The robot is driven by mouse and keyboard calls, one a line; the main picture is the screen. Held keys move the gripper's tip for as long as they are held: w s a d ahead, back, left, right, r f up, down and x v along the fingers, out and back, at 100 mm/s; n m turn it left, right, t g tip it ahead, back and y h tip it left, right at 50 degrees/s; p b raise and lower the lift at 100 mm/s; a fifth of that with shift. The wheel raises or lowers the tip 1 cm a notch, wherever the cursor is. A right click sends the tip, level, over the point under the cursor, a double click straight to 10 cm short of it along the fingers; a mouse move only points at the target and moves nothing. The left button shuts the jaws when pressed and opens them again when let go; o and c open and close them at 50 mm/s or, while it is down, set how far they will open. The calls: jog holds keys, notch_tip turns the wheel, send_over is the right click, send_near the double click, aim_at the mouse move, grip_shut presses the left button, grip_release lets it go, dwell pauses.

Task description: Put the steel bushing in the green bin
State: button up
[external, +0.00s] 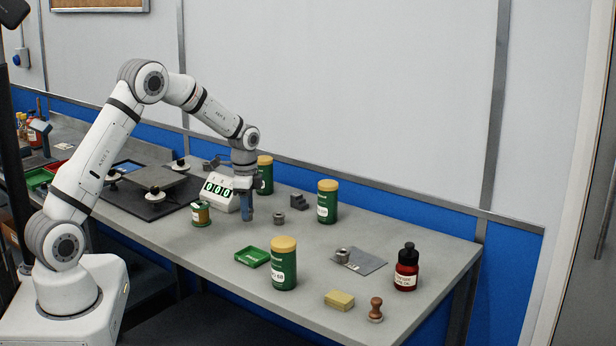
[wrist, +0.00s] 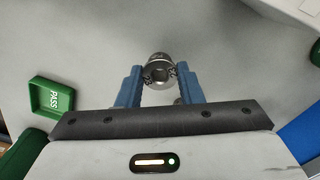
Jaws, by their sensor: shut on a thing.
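The steel bushing (wrist: 157,70) is a short grey metal ring between my two blue fingertips in the wrist view. My gripper (external: 246,216) is shut on it, pointing down over the bench; it also shows in the wrist view (wrist: 156,76). In the external view the fingers hide the held bushing, and I cannot tell whether it touches the bench. The green bin (external: 252,257) is a shallow tray to the front and right of my gripper. In the wrist view the bin (wrist: 49,98) lies at left, marked PASS and apart from the bushing.
Another metal ring (external: 279,218) stands just right of my gripper. A further metal piece (external: 342,255) is on a grey plate. Green jars (external: 284,268) with yellow lids, a red bottle (external: 406,270) and a counter display (external: 217,193) stand around. Bench between gripper and bin looks clear.

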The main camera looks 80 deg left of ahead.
notch_tip(320, 180, up, 8)
jog(key=f, duration=0.1)
jog(key=m, duration=0.5)
send_over(252, 259)
notch_tip(252, 259, down, 4)
jog(key=shift+w+f, duration=0.1)
jog(key=shift+f, duration=0.05)
jog(key=shift+f+p, duration=0.45)
jog(key=shift+f, duration=1.55)
jog(key=shift+f, duration=0.1)
jog(key=shift+f, duration=0.2)
jog(key=o, duration=1.1)
jog(key=shift+r, duration=0.1)
